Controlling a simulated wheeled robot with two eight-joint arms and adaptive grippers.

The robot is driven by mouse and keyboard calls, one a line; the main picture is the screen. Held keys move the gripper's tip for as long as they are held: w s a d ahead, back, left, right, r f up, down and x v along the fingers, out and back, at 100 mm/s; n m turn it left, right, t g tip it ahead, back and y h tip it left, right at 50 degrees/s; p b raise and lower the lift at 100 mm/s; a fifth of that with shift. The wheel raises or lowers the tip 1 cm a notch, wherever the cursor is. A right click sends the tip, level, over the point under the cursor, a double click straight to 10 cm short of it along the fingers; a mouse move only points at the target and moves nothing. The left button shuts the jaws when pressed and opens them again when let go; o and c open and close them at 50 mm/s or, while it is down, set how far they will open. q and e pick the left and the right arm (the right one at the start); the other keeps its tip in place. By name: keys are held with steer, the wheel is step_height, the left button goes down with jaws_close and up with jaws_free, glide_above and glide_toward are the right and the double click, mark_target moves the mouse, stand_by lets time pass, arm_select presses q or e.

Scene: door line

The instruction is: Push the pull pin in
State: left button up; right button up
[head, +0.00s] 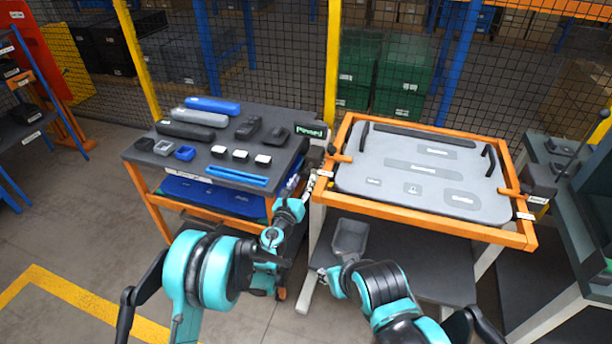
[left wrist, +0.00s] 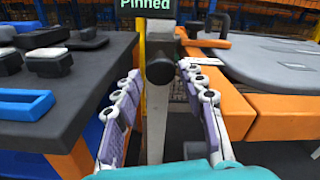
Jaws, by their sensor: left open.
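The pull pin (left wrist: 160,68) shows in the left wrist view as a dark knob at the top of a light post. Above it is a dark sign (left wrist: 144,5) reading "Pinned"; in the head view the sign (head: 311,131) stands between the table and the orange frame. My left gripper (left wrist: 159,80) is open, its two fingers spread to either side of the knob with gaps on both sides. In the head view my left gripper (head: 319,180) is at the frame's left side. My right gripper (head: 328,276) is low near a grey bin; its fingers are too small to judge.
The orange frame (head: 425,217) holds a grey panel (head: 400,170) to the right of the pin. A dark table (head: 215,140) with several tools and blocks stands on the left. A grey bin (head: 349,238) sits below the frame.

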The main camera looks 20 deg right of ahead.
arm_select(q)
steer(key=v, duration=0.7)
steer(key=shift+s+a, duration=0.15)
steer(key=shift+s, duration=0.15)
steer(key=w+a+r+n+t+y, duration=0.1)
steer(key=a+r+n+y, duration=0.3)
steer(key=a+r+n, duration=0.3)
steer(key=w+a+r+n+t+y, duration=0.1)
steer(key=a+r+n+y, duration=0.25)
steer(key=a+n, duration=0.45)
steer(key=s+a+r+n+g+y, duration=0.1)
steer(key=s+a+r+n+y, duration=0.1)
steer(key=s+a+n, duration=0.3)
steer(key=s+a+r+n+g+y, duration=0.15)
steer(key=a+n, duration=0.25)
steer(key=a, duration=0.4)
steer(key=s+a+f+n+g+y, duration=0.1)
steer(key=s+a+f+n+g, duration=0.2)
steer(key=s+a+n, duration=0.45)
steer(key=s+d+f+n+g+h, duration=0.1)
steer(key=s+n, duration=0.3)
steer(key=s, duration=0.5)
steer(key=s+f+n+g+h, duration=0.1)
steer(key=s+f+n+g, duration=0.2)
steer(key=s, duration=0.5)
steer(key=shift+s+d+f+n, duration=0.4)
steer(key=shift+f+n, duration=0.25)
steer(key=shift+f, duration=0.05)
